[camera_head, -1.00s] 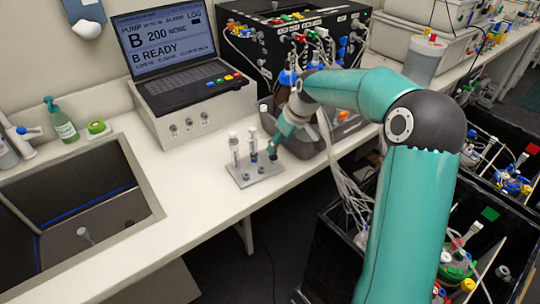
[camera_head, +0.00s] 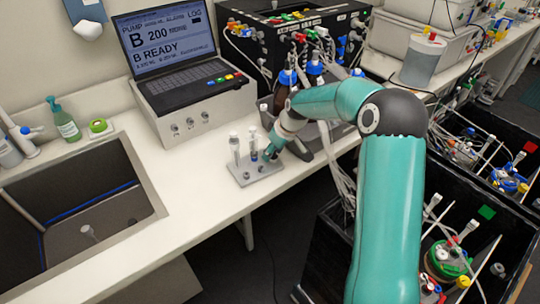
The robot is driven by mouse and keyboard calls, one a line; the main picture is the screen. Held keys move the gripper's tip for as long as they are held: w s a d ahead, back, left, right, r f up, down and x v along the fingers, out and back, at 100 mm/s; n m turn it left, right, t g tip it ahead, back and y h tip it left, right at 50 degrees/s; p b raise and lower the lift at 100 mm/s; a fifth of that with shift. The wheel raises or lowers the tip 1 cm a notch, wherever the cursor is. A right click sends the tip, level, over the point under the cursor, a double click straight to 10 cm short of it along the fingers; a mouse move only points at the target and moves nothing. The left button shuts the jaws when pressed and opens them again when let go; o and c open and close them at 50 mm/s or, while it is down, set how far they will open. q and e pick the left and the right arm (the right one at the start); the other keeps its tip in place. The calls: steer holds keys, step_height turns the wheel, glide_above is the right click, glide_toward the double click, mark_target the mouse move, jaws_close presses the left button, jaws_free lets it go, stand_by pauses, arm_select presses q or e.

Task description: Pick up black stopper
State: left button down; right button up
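A small grey rack (camera_head: 246,178) stands on the white bench, with two white-capped tubes upright in it. The left tube (camera_head: 234,149) looks clear and the right tube (camera_head: 253,146) shows a blue band. My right gripper (camera_head: 269,154) points down at the rack's right side, just right of the blue-banded tube. Its dark fingertips are very small here, and I cannot tell whether they are open or shut. A small dark spot at the fingertips may be the black stopper, but I cannot separate it from the gripper. My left gripper is out of view.
A laptop-like pump controller (camera_head: 176,58) stands behind the rack. Brown bottles with blue caps (camera_head: 283,90) stand close behind my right arm. A sink (camera_head: 75,215) lies at the left. Black bins (camera_head: 470,205) with tubing are at the right. Bench left of the rack is clear.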

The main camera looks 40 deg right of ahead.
steer(key=c, duration=0.4)
steer(key=shift+r, duration=0.1)
